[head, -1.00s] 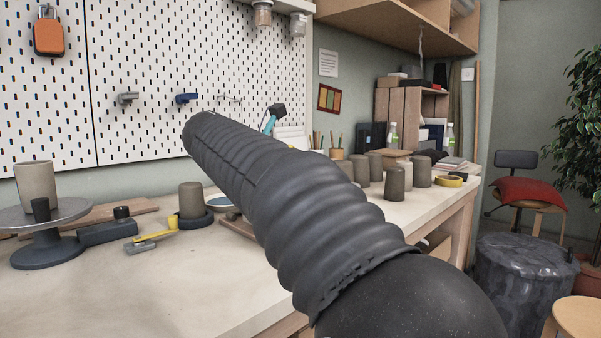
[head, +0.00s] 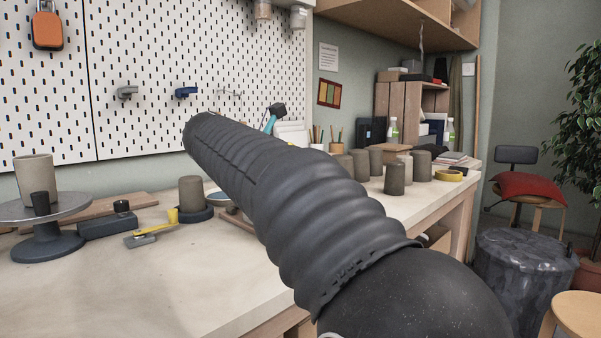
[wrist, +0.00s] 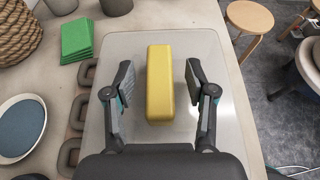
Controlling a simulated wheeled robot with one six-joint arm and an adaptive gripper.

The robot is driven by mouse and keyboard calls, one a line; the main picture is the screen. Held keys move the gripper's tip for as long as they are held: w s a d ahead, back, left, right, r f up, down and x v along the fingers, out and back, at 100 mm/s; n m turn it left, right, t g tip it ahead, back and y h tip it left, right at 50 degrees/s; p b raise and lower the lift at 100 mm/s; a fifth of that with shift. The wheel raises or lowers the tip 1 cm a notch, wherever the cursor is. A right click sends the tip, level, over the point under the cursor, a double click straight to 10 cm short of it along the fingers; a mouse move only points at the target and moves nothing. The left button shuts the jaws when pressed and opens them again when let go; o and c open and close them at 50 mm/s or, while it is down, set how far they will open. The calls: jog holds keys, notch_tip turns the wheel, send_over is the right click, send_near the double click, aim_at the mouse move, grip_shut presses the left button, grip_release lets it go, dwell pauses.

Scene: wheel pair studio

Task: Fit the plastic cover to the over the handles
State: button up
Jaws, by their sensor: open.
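In the wrist view the clear plastic cover (wrist: 212,72) lies flat over the pale worktop, with a long yellow block (wrist: 160,82) on its middle. My gripper (wrist: 160,92) is open, one finger on each side of the yellow block, with gaps on both sides. Grey loop handles stand in a row along the cover's left edge: a far one (wrist: 86,73), a middle one (wrist: 77,113) and a near one (wrist: 68,152). I cannot tell whether the edge overlaps them. The head view shows my arm but hides the gripper and cover.
In the wrist view a blue-centred dish (wrist: 20,127), green cloths (wrist: 77,40) and a woven pot (wrist: 18,30) stand left. A wooden stool (wrist: 250,18) is beyond the table's right edge. In the head view several clay cylinders (head: 395,178) stand behind my arm.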

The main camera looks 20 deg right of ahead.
jog(key=v, duration=1.2)
